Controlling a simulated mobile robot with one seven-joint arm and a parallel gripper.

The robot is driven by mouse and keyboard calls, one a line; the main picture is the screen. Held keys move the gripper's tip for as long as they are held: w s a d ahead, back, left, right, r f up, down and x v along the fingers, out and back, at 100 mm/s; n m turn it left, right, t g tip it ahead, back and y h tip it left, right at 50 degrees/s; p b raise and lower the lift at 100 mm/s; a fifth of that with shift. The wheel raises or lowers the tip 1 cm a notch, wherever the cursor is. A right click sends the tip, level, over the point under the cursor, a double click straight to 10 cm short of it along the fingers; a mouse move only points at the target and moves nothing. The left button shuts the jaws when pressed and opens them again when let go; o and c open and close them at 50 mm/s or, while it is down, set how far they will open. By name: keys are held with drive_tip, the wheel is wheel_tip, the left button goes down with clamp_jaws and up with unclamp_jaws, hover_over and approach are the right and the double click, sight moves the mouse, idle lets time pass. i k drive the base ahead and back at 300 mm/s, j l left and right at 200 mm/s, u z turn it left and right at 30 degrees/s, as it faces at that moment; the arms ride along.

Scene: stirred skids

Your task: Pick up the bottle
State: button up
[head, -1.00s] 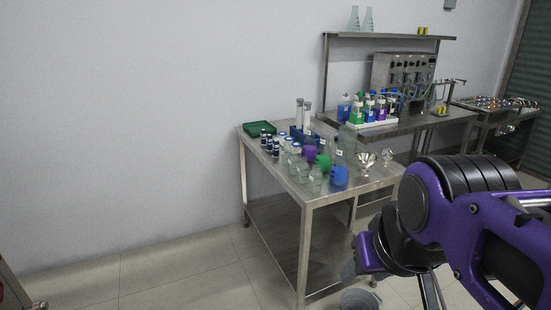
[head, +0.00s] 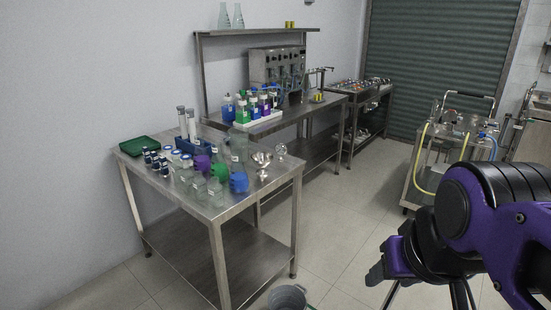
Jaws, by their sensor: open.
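Several bottles with blue, green and purple colours (head: 243,112) stand in a white tray on the back steel bench. Small dark bottles with pale caps (head: 155,160) stand on the near steel table. Which one is the task's bottle I cannot tell. My gripper (head: 377,273) shows partly at the lower right, below my purple arm. It is open, with nothing seen in it, and well away from the tables. Most of it is hidden by my arm.
The near steel table (head: 215,209) also holds a green tray (head: 138,147), a blue rack (head: 193,146) with tubes and glassware. A grey bucket (head: 288,297) stands on the floor. A cart (head: 421,186) with a yellow hose stands at right. Floor between is clear.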

sight(187, 174)
drive_tip(key=i+j+z, duration=0.1)
drive_tip(key=j+z, duration=0.5)
drive_tip(key=z, duration=0.25)
drive_tip(key=j+z, duration=0.45)
drive_tip(key=j, duration=0.4)
drive_tip(key=j+z, duration=0.1)
drive_tip(key=j, duration=0.45)
drive_tip(key=k+j+z, duration=0.15)
drive_tip(key=j, duration=0.35)
drive_tip(key=k+j+z, duration=0.1)
drive_tip(key=j, duration=0.45)
